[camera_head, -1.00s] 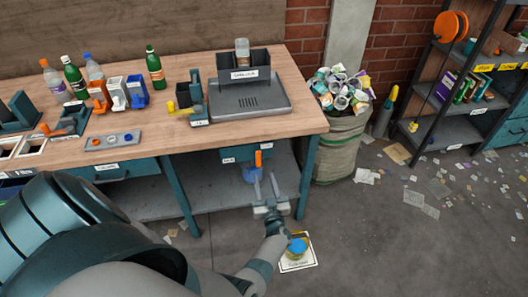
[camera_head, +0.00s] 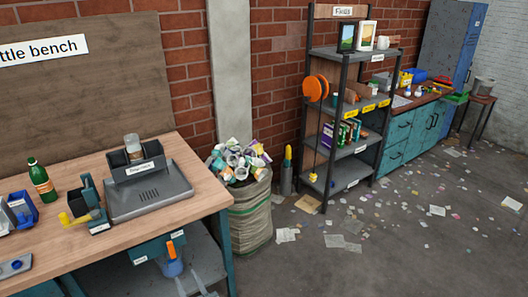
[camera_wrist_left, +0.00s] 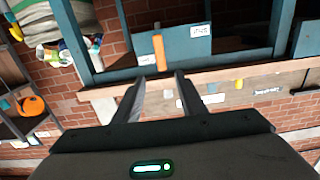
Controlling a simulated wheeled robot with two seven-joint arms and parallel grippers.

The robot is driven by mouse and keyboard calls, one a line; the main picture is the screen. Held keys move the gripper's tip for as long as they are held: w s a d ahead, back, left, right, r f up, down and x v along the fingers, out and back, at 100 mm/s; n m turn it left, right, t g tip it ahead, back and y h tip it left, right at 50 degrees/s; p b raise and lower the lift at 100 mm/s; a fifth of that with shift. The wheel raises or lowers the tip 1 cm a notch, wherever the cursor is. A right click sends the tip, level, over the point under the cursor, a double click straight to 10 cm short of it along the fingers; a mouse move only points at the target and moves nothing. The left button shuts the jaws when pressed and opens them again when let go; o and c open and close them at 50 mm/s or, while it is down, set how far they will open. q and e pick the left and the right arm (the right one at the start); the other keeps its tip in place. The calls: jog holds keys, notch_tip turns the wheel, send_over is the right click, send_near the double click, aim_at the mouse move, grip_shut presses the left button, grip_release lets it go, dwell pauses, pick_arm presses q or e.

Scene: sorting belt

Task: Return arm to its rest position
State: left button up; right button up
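My left gripper (camera_head: 193,285) shows at the bottom edge of the head view, in front of the bench's lower shelf and below the blue box with the orange handle. In the left wrist view its two fingers (camera_wrist_left: 162,100) stand apart with a clear gap between them. It is open and holds nothing that I can see. The rest of my left arm is cut off by the head view's lower edge. My right arm and gripper are not in view.
The bench (camera_head: 205,196) stands close to the gripper, with a blue box (camera_head: 146,250) with an orange handle under its top. A filled sack (camera_head: 250,222) stands beside the bench. A shelf rack (camera_head: 335,148) is farther right. The right floor is open, with scattered paper.

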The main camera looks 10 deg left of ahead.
pick_arm(q)
jog(key=s+d+f+m+g+h+b, duration=0.1)
jog(key=s+d+f+m+h, duration=0.35)
jog(key=f, duration=0.45)
jog(key=s+d+f+m+h, duration=0.1)
jog(key=s+d+f+h, duration=0.3)
jog(key=s+d+f, duration=0.35)
jog(key=s+d+f+m+g+h+b, duration=0.1)
jog(key=s+d+f+m+h, duration=0.4)
jog(key=f, duration=0.6)
jog(key=s+f+g, duration=0.3)
jog(key=s+f, duration=0.1)
jog(key=s, duration=0.8)
jog(key=s+f+m+g+b, duration=0.1)
jog(key=s+f+g, duration=0.2)
jog(key=s, duration=0.9)
jog(key=s+a+f+g, duration=0.1)
jog(key=s+f+g, duration=0.2)
jog(key=s, duration=0.9)
notch_tip(320, 180, down, 2)
jog(key=shift+f, duration=0.1)
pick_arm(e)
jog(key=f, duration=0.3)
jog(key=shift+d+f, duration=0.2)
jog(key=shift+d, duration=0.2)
pick_arm(q)
jog(key=shift+s, duration=0.1)
